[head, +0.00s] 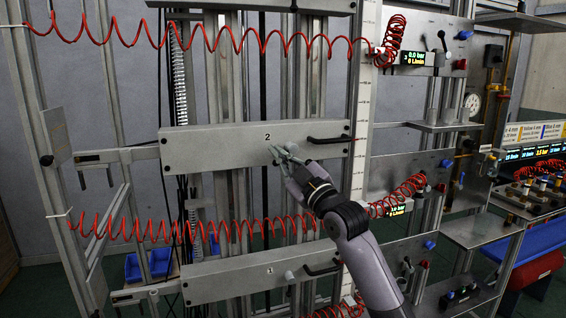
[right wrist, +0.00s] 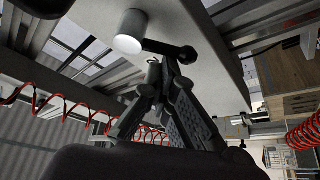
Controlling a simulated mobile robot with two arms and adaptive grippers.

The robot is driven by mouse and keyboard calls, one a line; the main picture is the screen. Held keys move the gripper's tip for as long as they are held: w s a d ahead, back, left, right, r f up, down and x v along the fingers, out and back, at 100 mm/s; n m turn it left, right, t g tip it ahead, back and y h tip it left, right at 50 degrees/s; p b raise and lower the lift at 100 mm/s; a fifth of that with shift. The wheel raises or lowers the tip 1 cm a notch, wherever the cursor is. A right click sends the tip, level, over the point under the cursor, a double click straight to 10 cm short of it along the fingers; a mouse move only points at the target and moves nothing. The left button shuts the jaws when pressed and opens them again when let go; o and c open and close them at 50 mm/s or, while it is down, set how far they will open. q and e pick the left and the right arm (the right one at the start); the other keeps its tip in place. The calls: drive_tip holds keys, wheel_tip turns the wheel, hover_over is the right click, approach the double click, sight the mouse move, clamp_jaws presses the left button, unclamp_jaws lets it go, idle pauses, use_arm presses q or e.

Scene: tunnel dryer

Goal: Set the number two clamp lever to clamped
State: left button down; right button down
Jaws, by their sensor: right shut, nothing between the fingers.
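The number two plate (head: 205,150) is a grey bar across the middle of the head view, marked "2". Its clamp lever shows in the right wrist view as a pale round hub with a dark arm (right wrist: 165,47) ending in a black ball knob (right wrist: 187,55). In the head view my right gripper hides most of the lever. My right gripper (head: 280,152) is at the front of the plate, just right of the "2". In the right wrist view its fingertips (right wrist: 167,62) are together, empty and close to the ball knob; contact is unclear. My left gripper is out of view.
A black handle (head: 329,139) sticks out at the plate's right end. Red coiled hoses (head: 200,232) hang across the frame above and below plate two. Side panels with gauges and valves (head: 425,172) stand at the right.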

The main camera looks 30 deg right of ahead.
drive_tip(key=n, duration=0.2)
drive_tip(key=f+n+g+y, duration=0.1)
drive_tip(key=n, duration=0.1)
drive_tip(key=n+g+y+p, duration=0.1)
drive_tip(key=n, duration=0.1)
drive_tip(key=shift+s+d+f, duration=0.1)
drive_tip(key=shift+d+f, duration=0.05)
drive_tip(key=shift+d, duration=0.2)
drive_tip(key=shift+f, duration=0.25)
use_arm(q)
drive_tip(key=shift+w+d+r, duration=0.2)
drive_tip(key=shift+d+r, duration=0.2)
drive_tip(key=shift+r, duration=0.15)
use_arm(e)
drive_tip(key=shift+s+d+f, duration=0.1)
drive_tip(key=shift+d+f, duration=0.35)
drive_tip(key=shift+f, duration=0.05)
drive_tip(key=shift+d+f, duration=0.1)
drive_tip(key=shift+d, duration=0.1)
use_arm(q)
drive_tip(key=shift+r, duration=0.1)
